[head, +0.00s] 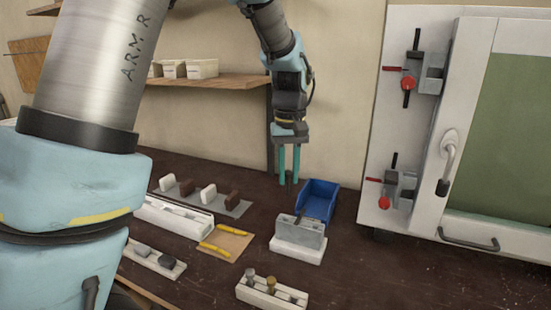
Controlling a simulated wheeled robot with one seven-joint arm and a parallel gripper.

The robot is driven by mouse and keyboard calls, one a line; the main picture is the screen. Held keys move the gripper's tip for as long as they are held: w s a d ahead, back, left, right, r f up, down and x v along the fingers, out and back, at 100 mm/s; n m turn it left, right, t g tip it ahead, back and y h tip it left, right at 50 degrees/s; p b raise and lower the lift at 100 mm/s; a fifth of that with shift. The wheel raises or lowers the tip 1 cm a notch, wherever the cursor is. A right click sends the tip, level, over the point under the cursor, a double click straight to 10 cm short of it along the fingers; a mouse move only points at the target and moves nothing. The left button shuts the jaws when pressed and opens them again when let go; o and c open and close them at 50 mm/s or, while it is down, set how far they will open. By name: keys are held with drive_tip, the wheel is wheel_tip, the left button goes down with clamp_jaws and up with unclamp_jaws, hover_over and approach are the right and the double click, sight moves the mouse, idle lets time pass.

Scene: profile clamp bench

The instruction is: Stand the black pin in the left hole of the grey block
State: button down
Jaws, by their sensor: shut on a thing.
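My gripper (289,180) hangs fingers down, above and behind the grey block, with its two teal fingers close together. They are shut on a thin dark thing that looks like the black pin; it is small and mostly hidden between the fingers. The grey block (306,234) stands upright in a white base (297,251) on the dark bench. A small dark mark or piece shows at the block's top edge. Its holes are too small to tell apart. The fingertips look apart from the block.
A blue bin (318,199) stands just behind the block. In front is a white rack (262,295) with knobbed pieces. To the left lie a tan board (226,245) with yellow strips and a white tray (173,219). A cabinet with red-handled clamps (407,84) stands at right.

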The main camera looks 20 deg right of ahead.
drive_tip(key=shift+w+f, duration=0.1)
drive_tip(key=shift+w, duration=0.5)
wheel_tip(320, 180, down, 6)
drive_tip(key=b, duration=0.5)
drive_tip(key=shift+s+p, duration=0.1)
drive_tip(key=shift+p, duration=0.35)
idle(0.8)
drive_tip(key=shift+f+b, duration=0.3)
drive_tip(key=shift+f, duration=0.2)
drive_tip(key=shift+f+b, duration=1.05)
drive_tip(key=shift+f, duration=1)
drive_tip(key=c, duration=0.7)
unclamp_jaws()
